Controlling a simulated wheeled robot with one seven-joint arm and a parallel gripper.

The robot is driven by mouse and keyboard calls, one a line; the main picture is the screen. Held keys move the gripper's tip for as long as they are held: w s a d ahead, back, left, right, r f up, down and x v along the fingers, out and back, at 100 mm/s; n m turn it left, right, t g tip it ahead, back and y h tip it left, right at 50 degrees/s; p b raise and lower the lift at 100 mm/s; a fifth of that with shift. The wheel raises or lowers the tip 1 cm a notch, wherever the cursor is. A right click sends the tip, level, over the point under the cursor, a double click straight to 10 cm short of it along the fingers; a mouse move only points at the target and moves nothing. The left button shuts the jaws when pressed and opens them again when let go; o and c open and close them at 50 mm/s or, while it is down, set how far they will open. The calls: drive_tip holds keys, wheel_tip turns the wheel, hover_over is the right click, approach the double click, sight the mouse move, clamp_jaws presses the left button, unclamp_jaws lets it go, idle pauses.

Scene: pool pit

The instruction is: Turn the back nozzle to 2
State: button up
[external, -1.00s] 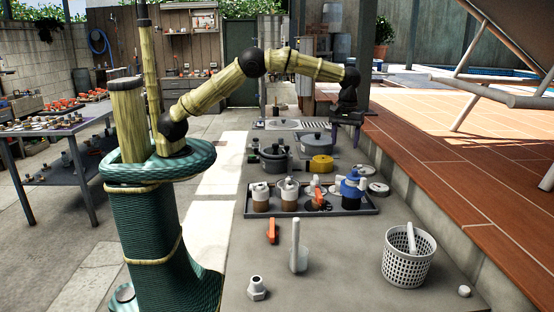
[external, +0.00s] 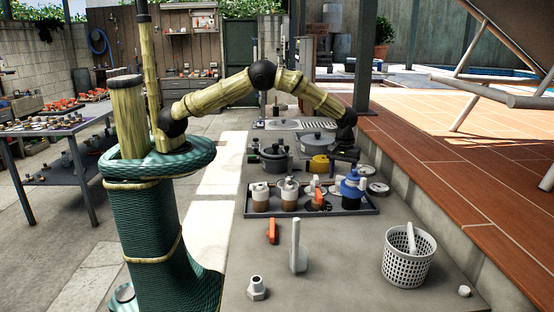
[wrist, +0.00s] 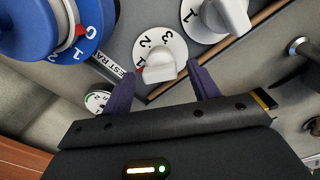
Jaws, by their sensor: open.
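In the wrist view, a white dial (wrist: 170,42) carries black numbers and a white knob (wrist: 160,68) with a red mark at its left, near the 1. My gripper (wrist: 158,78) is open, its purple fingers on either side of the knob; I cannot tell whether they touch it. A blue, round-bodied nozzle (wrist: 40,30) with its own numbered dial is at upper left, red pointer near 0. Another white dial with a knob (wrist: 230,15) is at upper right. Which one is the back nozzle is unclear. In the external view, my gripper (external: 340,155) is low over the bench, behind the tray.
The dark tray (external: 262,213) holds several bottles and a blue-topped container (external: 352,188). A yellow pot (external: 320,166) and a grey pot (external: 275,160) stand behind it. A white basket (external: 407,270), a white upright piece (external: 296,250) and a hex fitting (external: 257,288) are at the front.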

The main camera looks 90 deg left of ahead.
drive_tip(key=c, duration=1)
drive_tip(key=shift+m, duration=0.5)
drive_tip(key=m, duration=1)
drive_tip(key=shift+m, duration=0.4)
drive_tip(key=o, duration=1)
